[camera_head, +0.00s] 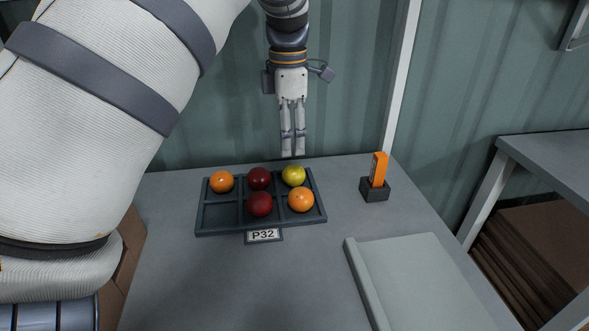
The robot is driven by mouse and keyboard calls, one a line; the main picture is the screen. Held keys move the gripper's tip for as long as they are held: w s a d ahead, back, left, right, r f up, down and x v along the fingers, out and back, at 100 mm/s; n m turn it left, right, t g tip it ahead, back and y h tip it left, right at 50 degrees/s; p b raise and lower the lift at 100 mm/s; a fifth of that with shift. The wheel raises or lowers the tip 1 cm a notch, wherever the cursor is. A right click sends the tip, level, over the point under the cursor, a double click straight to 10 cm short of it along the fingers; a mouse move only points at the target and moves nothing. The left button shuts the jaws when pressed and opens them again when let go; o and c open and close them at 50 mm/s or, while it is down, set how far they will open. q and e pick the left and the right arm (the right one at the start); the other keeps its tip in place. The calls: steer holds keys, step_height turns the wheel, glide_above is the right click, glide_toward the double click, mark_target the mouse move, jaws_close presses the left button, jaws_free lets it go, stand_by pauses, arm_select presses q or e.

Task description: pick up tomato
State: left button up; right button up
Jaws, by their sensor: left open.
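Several tomatoes sit in a dark compartment tray (219,233) on the grey table. An orange tomato (221,182) is back left, a dark red tomato (259,178) back middle and a yellow tomato (293,175) back right. A second dark red tomato (260,204) is front middle and a second orange tomato (301,199) front right. The front left compartment (220,215) is empty. My left gripper (292,155) points down with its fingers close together, open and empty. In the picture it appears just above the yellow tomato, apart from it. My right gripper is not in view.
A label reading P32 (263,236) is at the tray's front edge. An orange device (378,170) stands in a dark holder (375,190) right of the tray. A pale flat panel (425,285) lies front right. My large white arm link covers the left side.

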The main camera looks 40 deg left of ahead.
mark_target(292, 167)
arm_select(q)
steer(key=f, duration=0.8)
steer(key=shift+w+d+f, duration=0.15)
steer(key=shift+d+f, duration=0.1)
steer(key=shift+f, duration=0.05)
steer(key=c, duration=0.6)
